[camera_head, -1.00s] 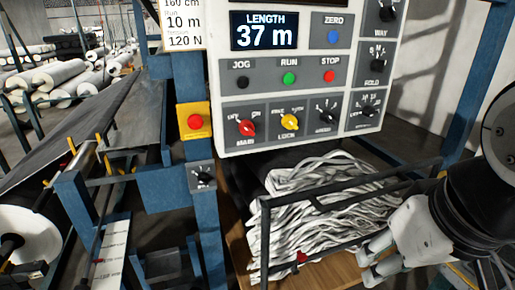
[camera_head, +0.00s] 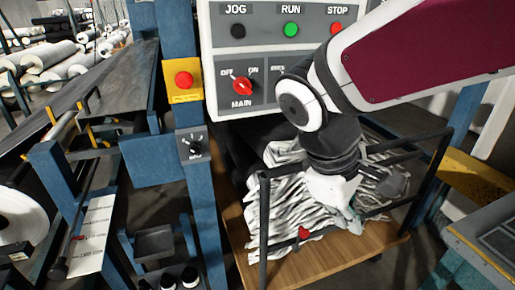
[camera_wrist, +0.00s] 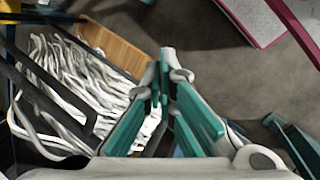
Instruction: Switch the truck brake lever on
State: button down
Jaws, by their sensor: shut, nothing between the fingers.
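The truck (camera_head: 330,262) is a wooden-decked cart with a dark rail frame, holding a heap of pale striped cloth (camera_head: 292,195). A small red knob (camera_head: 304,233) sits low on its front rail, and I take it to be the brake lever; its exact setting is too small to tell. My gripper (camera_head: 352,212) is over the cloth, to the right of the red knob and apart from it. In the wrist view my gripper (camera_wrist: 166,62) has its teal fingers together and empty, with cloth and deck to its left. The red knob cannot be made out there.
A control panel (camera_head: 222,60) with a red main switch (camera_head: 242,86) stands behind the truck. A red stop button (camera_head: 184,79) and a small dark switch (camera_head: 194,145) are on the blue post to the left. A grey-topped unit (camera_head: 490,235) stands at right.

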jog(key=w+a+f+n+t+h+b, duration=0.1)
jog(key=w+a+f+n+b, duration=0.4)
jog(key=f, duration=0.7)
jog(key=w+a+f+n+t+h+b, duration=0.2)
jog(key=w+a+f+n+h+b, duration=0.2)
jog(key=w+a+f+n, duration=0.5)
notch_tip(320, 180, down, 4)
jog(key=shift+a+t+b, duration=0.3)
jog(key=shift+a+b, duration=0.15)
jog(key=shift+b, duration=0.25)
jog(key=shift+w, duration=0.1)
jog(key=d+r+b+x, duration=0.1)
jog(key=r+b+x, duration=0.1)
jog(key=x, duration=1)
jog(key=shift+w+d+b, duration=0.4)
jog(key=shift+d+b, duration=0.25)
jog(key=shift+d, duration=0.05)
